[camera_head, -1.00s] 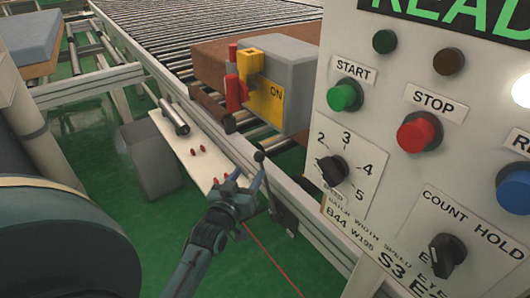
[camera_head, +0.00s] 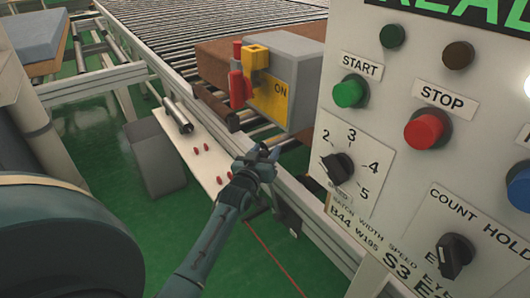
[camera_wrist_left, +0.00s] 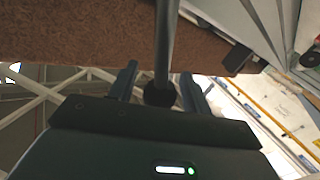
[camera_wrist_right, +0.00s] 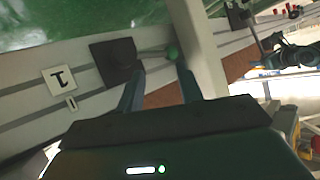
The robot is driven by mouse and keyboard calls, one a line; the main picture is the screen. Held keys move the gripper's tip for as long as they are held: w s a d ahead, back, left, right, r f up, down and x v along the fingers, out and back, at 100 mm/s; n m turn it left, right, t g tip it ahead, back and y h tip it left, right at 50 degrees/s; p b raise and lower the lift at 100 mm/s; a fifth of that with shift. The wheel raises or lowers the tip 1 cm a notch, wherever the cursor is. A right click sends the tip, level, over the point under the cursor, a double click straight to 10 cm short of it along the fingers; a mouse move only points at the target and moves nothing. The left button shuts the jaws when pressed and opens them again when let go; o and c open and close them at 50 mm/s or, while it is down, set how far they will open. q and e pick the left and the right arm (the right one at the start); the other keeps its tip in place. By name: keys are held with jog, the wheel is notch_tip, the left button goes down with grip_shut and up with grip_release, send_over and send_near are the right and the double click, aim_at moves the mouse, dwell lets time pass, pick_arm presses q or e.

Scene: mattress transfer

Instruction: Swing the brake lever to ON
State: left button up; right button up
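A dark lever with a black ball knob (camera_wrist_left: 160,94) shows in the left wrist view; I take it as the brake lever. Its knob is between the fingers of my left gripper (camera_wrist_left: 161,82), which is open with a gap visible on each side. In the head view my left gripper (camera_head: 262,160) covers the knob at the conveyor's near rail. My right gripper (camera_wrist_right: 160,80) is open and empty. A green knob (camera_wrist_right: 172,53) on a rod from a black square base (camera_wrist_right: 116,60) lies just beyond its fingertips. The right gripper is out of the head view.
A grey box with a yellow ON plate (camera_head: 270,98) and red handle (camera_head: 237,88) stands beyond the left gripper. The control panel (camera_head: 400,130) fills the right.

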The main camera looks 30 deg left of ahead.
pick_arm(q)
grip_shut()
pick_arm(e)
jog(key=shift+f, duration=0.15)
dwell(0.4)
